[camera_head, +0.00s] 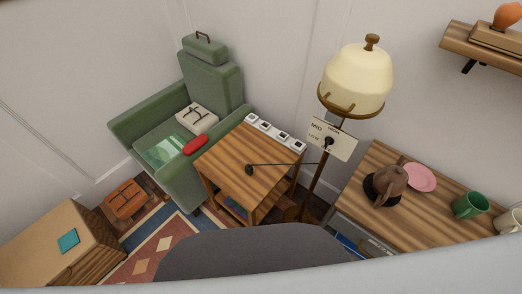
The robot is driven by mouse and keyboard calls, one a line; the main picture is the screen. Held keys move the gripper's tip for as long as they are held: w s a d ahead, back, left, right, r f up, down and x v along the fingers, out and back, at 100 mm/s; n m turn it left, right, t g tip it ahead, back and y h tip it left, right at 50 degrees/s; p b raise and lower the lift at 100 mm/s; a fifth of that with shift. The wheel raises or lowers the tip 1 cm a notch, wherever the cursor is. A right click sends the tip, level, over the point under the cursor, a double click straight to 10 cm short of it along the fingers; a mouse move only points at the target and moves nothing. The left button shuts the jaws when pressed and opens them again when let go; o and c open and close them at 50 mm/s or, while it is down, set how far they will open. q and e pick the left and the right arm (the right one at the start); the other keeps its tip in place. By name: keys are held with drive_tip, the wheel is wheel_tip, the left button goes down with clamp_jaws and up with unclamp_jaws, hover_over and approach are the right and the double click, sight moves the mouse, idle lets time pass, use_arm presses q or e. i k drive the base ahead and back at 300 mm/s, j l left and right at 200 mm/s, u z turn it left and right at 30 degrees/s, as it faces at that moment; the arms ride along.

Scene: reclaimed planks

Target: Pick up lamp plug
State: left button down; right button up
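The lamp plug (249,169) is a small dark piece lying on the top of the wooden side table (229,158). A thin dark cord runs from it to the right, toward the floor lamp (357,78), which has a cream shade and a brown pole. A pale sign on the lamp (317,141) carries "MID", "HIGH" and "LOW" marks around a dark knob. Neither of my grippers shows in the head view, so nothing is seen touching the plug.
Several white socket-like blocks (282,135) line the table's back edge. A green armchair (157,126) stands left, holding a red object (195,145). A wooden counter (352,190) at right bears a teapot (386,184), pink plate (420,177) and green mug (470,205). The table's front is bare.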

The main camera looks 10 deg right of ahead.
sight(249, 169)
drive_tip(key=i+j+z, duration=0.15)
drive_tip(key=j, duration=0.6)
drive_tip(key=i+j+z, duration=0.15)
drive_tip(key=j, duration=0.65)
drive_tip(key=j+z, duration=0.15)
drive_tip(key=j, duration=0.6)
